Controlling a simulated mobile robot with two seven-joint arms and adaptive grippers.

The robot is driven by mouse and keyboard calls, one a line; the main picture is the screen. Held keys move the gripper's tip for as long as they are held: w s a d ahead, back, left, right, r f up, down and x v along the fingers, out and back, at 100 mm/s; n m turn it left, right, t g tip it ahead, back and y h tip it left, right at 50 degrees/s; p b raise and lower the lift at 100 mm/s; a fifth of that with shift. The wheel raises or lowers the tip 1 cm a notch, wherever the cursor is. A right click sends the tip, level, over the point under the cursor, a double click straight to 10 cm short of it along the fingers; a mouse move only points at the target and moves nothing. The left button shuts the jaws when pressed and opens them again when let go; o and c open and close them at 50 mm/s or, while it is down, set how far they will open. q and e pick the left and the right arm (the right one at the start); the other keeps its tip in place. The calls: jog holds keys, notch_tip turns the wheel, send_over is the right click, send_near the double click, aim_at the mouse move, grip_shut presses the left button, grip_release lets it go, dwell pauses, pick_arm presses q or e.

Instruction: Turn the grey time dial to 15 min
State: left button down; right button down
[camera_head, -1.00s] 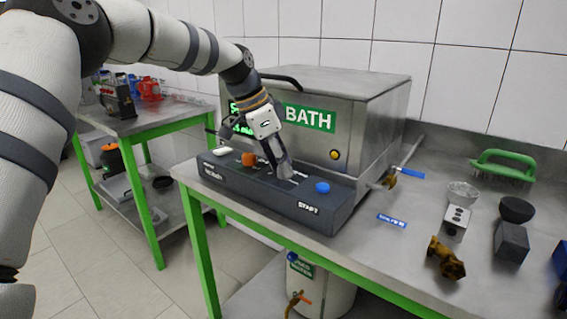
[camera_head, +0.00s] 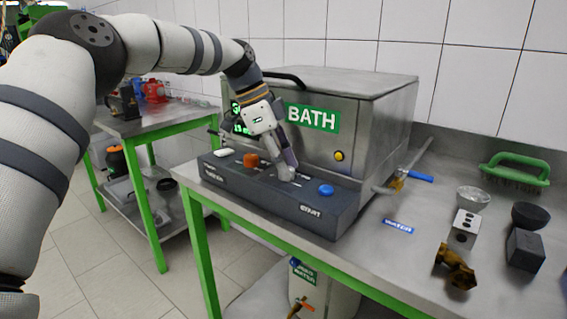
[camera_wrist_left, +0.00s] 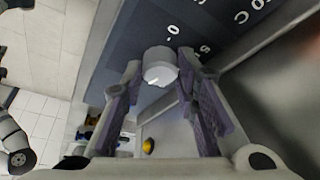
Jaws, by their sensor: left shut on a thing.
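The grey time dial (camera_head: 286,173) sits on the dark control panel (camera_head: 320,217) in front of the bath. In the left wrist view the dial (camera_wrist_left: 160,66) is a light grey knob with a pale pointer mark. My left gripper (camera_head: 284,166) reaches down over the panel. Its two fingers (camera_wrist_left: 160,72) stand on either side of the dial and are shut on it. Printed marks beside the dial are partly hidden by the fingers. The green display (camera_head: 240,128) is partly covered by my wrist; its lower line seems to end in "5 min". My right gripper is not in view.
An orange knob (camera_head: 251,160) and a white button (camera_head: 221,153) lie left of the dial; a blue button (camera_head: 326,190) lies right. The steel bath (camera_head: 365,125) stands close behind. A brass fitting (camera_head: 455,268) and a green brush (camera_head: 515,170) are on the table's right.

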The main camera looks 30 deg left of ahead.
pick_arm(q)
jog(key=c, duration=1.2)
grip_release()
jog(key=shift+c, duration=0.2)
